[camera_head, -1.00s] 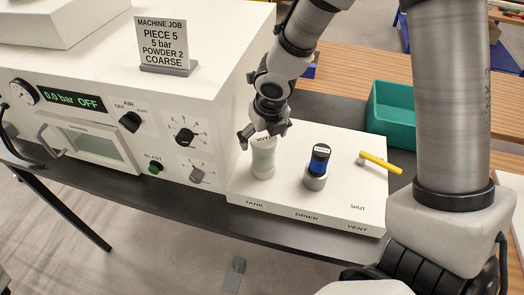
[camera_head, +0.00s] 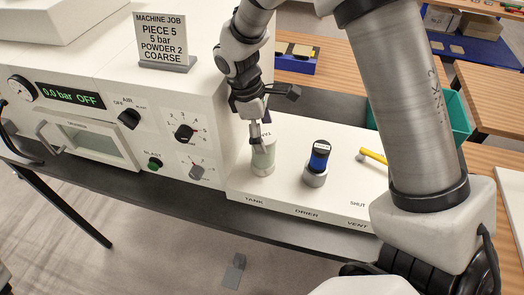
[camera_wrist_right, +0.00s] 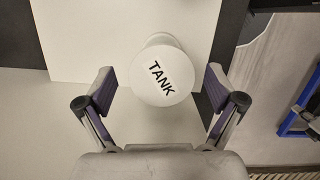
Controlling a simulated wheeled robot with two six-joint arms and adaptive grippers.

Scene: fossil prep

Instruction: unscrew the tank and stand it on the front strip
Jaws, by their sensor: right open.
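My right gripper (camera_head: 256,132) is at the tank's top in the head view, and a finger hides part of the cap. In the wrist view my right gripper (camera_wrist_right: 160,90) is open, with a gap on both sides of the tank. My left gripper is not in view.
The blue-topped drier (camera_head: 318,163) and the yellow vent lever (camera_head: 372,156) stand to the right of the tank. The white cabinet (camera_head: 100,100) with knobs is close on the left. A green bin (camera_head: 460,112) is behind, partly hidden by my arm.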

